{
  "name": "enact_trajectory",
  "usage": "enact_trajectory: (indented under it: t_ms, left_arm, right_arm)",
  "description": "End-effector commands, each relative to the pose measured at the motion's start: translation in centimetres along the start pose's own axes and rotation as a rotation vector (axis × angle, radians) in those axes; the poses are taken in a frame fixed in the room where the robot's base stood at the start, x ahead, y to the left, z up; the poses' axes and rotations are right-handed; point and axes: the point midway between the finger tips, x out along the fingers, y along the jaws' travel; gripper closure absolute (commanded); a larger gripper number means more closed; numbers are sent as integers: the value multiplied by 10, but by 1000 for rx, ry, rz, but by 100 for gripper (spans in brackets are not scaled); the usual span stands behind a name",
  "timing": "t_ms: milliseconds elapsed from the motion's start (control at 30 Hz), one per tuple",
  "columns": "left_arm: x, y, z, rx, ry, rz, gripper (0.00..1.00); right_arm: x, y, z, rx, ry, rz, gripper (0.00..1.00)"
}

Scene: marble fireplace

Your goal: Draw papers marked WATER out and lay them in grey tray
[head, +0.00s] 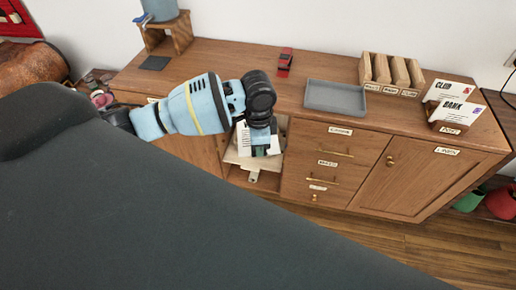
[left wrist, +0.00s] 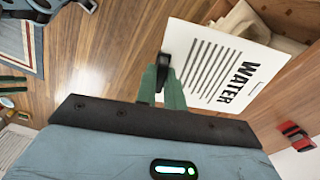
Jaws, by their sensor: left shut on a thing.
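My left gripper (head: 262,150) is shut on a white paper (head: 243,140) in front of an open part of the wooden cabinet. In the left wrist view the gripper (left wrist: 164,72) holds this paper (left wrist: 215,62) by its edge, and WATER is printed on it in bold above several dark lines. The grey tray (head: 335,97) lies flat on the cabinet top, right of the gripper, and its floor looks empty. The open compartment (head: 238,177) is partly hidden behind my gripper and the paper. My right gripper is not in view.
A wooden sorter (head: 391,73) with labelled slots stands right of the tray. Card holders with CLUB and BANK cards (head: 455,113) stand at the right end. A red-and-black object (head: 285,62) lies behind. Closed labelled drawers (head: 325,165) are below the tray.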

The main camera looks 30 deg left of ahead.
Motion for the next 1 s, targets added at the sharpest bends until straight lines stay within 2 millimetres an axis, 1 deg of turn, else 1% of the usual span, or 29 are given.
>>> enact_trajectory:
  t_ms: [33,200,400,500,700,833,1000]
  left_arm:
    - [-11,4,-1,-70,4,-3,100]
    - [-40,19,1,-332,1,2,100]
    - [-71,38,8,-632,-11,1,100]
    - [-82,46,12,-763,-19,-4,100]
    - [-98,58,19,-938,-31,-15,100]
    - [-101,60,21,-985,-35,-19,100]
    - [-102,61,22,-995,-35,-19,100]
  right_arm:
    - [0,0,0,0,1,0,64]
    - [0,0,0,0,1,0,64]
    - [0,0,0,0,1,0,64]
    - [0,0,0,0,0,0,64]
    - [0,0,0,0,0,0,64]
    - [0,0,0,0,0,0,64]
    - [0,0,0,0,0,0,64]
